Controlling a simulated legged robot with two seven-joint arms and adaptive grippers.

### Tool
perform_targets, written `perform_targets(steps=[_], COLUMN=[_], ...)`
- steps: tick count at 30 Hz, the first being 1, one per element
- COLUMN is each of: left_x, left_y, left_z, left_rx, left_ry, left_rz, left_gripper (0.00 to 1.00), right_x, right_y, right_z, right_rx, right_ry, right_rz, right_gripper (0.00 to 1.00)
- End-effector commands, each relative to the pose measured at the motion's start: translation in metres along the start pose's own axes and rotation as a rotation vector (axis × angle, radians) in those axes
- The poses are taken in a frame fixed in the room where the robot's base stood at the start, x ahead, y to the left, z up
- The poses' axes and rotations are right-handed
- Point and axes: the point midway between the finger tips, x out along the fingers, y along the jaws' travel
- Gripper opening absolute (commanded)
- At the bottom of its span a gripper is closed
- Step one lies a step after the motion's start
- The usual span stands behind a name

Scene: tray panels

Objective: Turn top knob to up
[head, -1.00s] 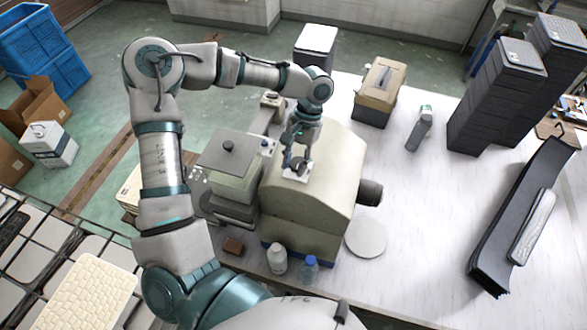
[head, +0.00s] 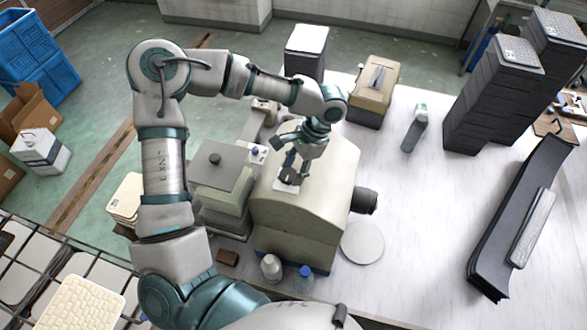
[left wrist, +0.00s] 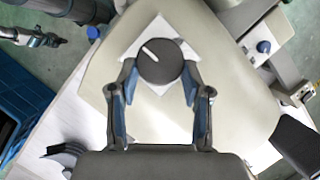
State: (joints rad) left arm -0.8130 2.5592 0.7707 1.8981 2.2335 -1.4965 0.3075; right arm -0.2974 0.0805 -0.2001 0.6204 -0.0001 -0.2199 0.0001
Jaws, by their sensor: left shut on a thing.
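The top knob (left wrist: 158,61) is a round black dial with a white pointer line, on a white square plate on top of a beige machine (head: 322,170). In the left wrist view the pointer is toward the upper left. My left gripper (left wrist: 160,75) has one finger on each side of the knob and is shut on it. In the head view the left gripper (head: 290,172) comes down onto the machine top at a tilt and hides most of the knob; the white plate (head: 286,187) shows below it.
A grey-lidded machine (head: 222,165) stands close to the left. A tan box (head: 375,90) stands behind.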

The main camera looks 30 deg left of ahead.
Motion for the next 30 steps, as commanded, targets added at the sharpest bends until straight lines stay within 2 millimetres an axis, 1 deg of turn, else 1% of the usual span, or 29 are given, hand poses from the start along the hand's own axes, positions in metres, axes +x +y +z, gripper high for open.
perform_targets(steps=[4, 27, 28, 29, 30], left_x=[-0.0033, -0.0015, -0.0015, -0.0014, -0.0014], left_y=[0.0001, 0.0007, 0.0006, 0.0006, 0.0006], left_z=[0.0014, 0.0066, 0.0067, 0.0068, 0.0065], left_rx=[-0.001, 0.0, 0.0, 0.0, 0.0], left_ry=[0.002, -0.008, -0.008, -0.009, -0.008], left_rz=[-0.003, -0.002, -0.002, -0.002, -0.001], left_gripper=[0.13, 0.13, 0.53, 0.6, 0.7], right_x=[-0.0008, -0.0011, -0.0011, -0.0011, -0.0011], right_y=[0.0011, -0.0017, -0.002, -0.0021, -0.002], right_z=[0.0011, 0.0022, 0.0022, 0.0021, 0.0021], right_rx=[-0.001, 0.0, 0.001, 0.001, 0.001], right_ry=[-0.001, -0.003, -0.003, -0.003, -0.003], right_rz=[0.001, -0.002, -0.002, -0.002, -0.002], right_gripper=[0.0, 0.0, 0.0, 0.0, 0.0])
